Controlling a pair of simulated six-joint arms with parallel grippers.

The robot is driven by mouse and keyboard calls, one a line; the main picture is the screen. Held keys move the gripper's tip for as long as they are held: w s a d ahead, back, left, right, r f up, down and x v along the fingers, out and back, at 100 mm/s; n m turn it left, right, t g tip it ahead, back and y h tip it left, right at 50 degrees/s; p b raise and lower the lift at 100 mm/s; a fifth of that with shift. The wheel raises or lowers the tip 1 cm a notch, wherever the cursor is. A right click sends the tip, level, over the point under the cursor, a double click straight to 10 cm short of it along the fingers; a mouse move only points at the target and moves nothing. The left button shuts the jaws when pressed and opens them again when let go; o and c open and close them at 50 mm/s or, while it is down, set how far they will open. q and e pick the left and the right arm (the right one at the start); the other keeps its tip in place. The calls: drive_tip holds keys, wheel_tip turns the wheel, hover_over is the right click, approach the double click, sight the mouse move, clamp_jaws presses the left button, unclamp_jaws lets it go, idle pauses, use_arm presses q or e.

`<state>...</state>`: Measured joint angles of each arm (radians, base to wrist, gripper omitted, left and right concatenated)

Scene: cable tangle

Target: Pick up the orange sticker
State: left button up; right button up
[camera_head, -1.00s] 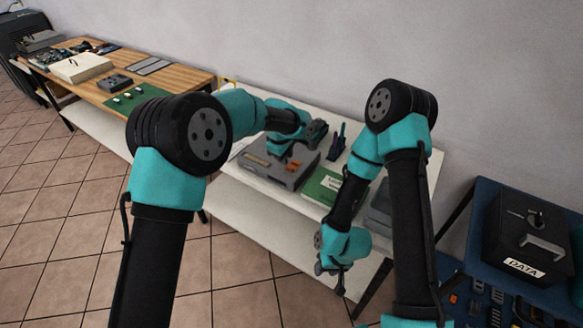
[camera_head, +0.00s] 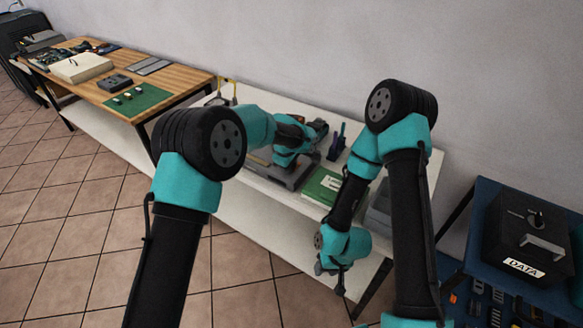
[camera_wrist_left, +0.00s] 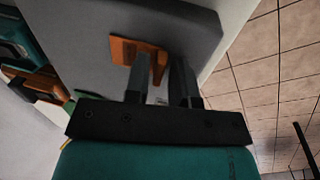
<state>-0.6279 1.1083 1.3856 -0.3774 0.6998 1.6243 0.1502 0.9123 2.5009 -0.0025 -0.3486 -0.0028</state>
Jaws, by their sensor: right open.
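In the left wrist view, a flat orange piece (camera_wrist_left: 124,50), which looks like the orange sticker, lies on a grey box (camera_wrist_left: 85,18). In the head view the orange piece is hidden behind my left arm. My left gripper (camera_wrist_left: 164,62) is open, with a gap between its two fingers. Its fingertips are right at the orange piece, one overlapping it in the picture; I cannot tell if they touch. In the head view, my left gripper (camera_head: 287,160) is over the grey box (camera_head: 300,178). My right gripper (camera_head: 332,270) hangs open and empty before the white table's front edge.
A second orange object (camera_wrist_left: 38,80) is at the left of the wrist view. A black DATA box (camera_head: 530,235) is far right.

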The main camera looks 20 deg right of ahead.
use_arm(q)
drive_tip(key=shift+c, duration=0.3)
clamp_jaws()
drive_tip(key=shift+r, duration=0.15)
drive_tip(key=shift+r, duration=1.5)
drive_tip(key=shift+s+r, duration=0.2)
drive_tip(key=shift+s, duration=0.05)
drive_tip(key=s+a+r, duration=0.1)
drive_tip(key=s+a, duration=0.3)
drive_tip(key=s, duration=1.1)
drive_tip(key=shift+a+r, duration=0.15)
drive_tip(key=shift+a, duration=0.05)
drive_tip(key=shift+w+r, duration=0.1)
drive_tip(key=shift+r, duration=0.05)
